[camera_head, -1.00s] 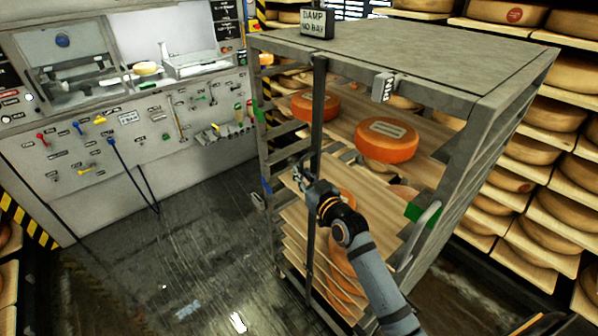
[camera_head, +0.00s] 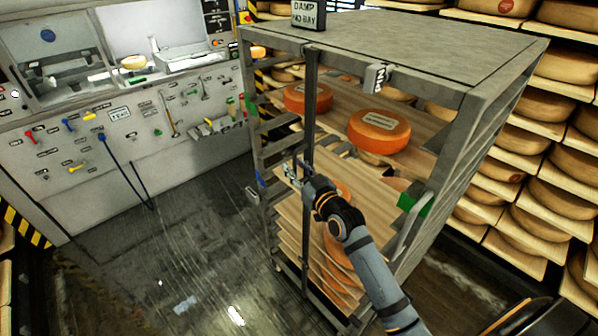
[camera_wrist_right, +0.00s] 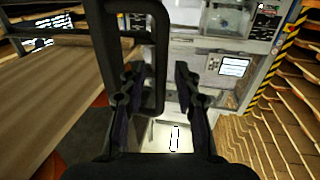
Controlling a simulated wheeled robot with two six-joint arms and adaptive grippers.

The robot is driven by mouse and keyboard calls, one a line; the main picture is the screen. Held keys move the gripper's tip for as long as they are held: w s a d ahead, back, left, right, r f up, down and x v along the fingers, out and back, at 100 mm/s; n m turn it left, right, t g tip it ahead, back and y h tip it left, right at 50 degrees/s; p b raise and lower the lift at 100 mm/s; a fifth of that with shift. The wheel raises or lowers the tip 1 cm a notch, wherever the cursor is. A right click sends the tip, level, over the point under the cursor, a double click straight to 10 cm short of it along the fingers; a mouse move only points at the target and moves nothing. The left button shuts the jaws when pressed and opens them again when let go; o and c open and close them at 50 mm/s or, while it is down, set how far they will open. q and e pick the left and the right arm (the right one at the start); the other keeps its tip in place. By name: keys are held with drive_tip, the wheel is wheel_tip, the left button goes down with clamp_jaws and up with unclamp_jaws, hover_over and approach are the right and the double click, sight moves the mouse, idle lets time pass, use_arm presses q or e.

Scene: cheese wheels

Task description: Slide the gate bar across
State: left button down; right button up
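The gate bar (camera_head: 309,110) is a dark upright bar across the open front of the grey rack (camera_head: 440,62), left of the front's middle. My right gripper (camera_head: 292,171) is at the bar about halfway down, its arm coming from the lower right. In the right wrist view, a dark loop-shaped handle (camera_wrist_right: 160,45) stands in front of me, and one side of it passes between the two fingertips (camera_wrist_right: 159,82). The fingers look apart, with a gap beside the handle. My left gripper is not in view.
Orange cheese wheels (camera_head: 379,130) lie on the rack's boards behind the bar. A tag (camera_head: 375,78) hangs on the top rail, and a sign (camera_head: 308,14) stands on top. Cheese shelves (camera_head: 530,130) close off the right. Wet floor (camera_head: 190,240) lies open at left.

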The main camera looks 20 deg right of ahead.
drive_tip(key=s+d, duration=0.1)
drive_tip(key=s, duration=0.6)
drive_tip(key=shift+s, duration=0.15)
drive_tip(key=shift+d, duration=0.1)
